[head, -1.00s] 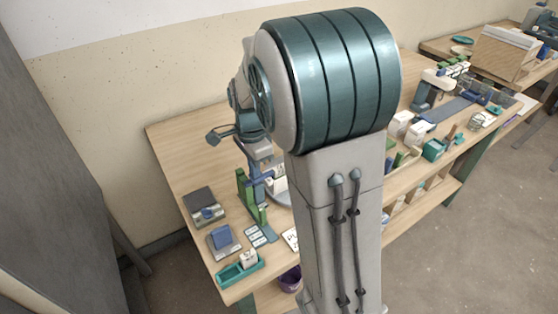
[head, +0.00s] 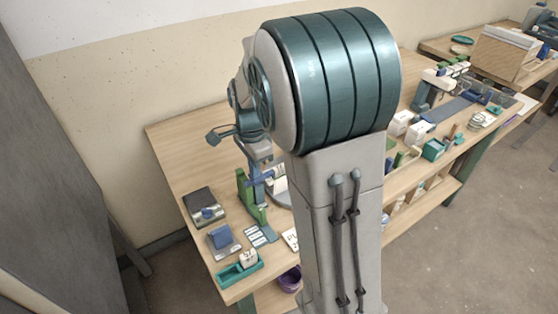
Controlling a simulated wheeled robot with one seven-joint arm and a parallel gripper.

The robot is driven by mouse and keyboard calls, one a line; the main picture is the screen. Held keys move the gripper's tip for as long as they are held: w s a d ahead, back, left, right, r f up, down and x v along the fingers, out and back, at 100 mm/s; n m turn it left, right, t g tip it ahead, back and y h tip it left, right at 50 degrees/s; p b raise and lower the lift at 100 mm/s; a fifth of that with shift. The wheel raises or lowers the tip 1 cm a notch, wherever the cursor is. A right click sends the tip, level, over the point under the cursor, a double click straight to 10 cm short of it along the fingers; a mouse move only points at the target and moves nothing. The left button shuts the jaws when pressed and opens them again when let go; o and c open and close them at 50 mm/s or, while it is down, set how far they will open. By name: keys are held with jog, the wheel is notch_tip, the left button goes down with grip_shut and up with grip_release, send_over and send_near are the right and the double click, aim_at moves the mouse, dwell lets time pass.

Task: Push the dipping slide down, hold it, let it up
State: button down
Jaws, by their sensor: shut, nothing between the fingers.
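The dipping slide appears to be the green upright stand (head: 245,196) on the bench, left of my arm's column. My gripper (head: 258,176) points down, shut and empty, at the stand's upper part. It overlaps the stand in this view. I cannot tell whether the fingertips touch the slide. The slide's moving part is small and partly hidden behind the gripper. My arm hides what lies to the right of the stand.
Left of the stand are a dark box with a blue knob (head: 206,213), a blue block on a grey base (head: 221,240) and a teal tray (head: 239,270). A purple bucket (head: 290,280) is below the bench edge. The bench's back left is clear.

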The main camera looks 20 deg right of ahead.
jog(key=shift+s, duration=0.1)
notch_tip(320, 180, up, 11)
jog(key=p, duration=0.9)
jog(key=shift+f, duration=0.2)
dwell(0.4)
dwell(0.8)
jog(key=s+r+n+t, duration=0.1)
jog(key=s+r+n, duration=0.1)
jog(key=s+n, duration=0.6)
jog(key=s+r+n+t, duration=0.2)
jog(key=s+r+n, duration=0.1)
jog(key=s+n, duration=0.5)
jog(key=shift+s, duration=1)
jog(key=shift+a+r, duration=0.1)
jog(key=shift+a, duration=0.05)
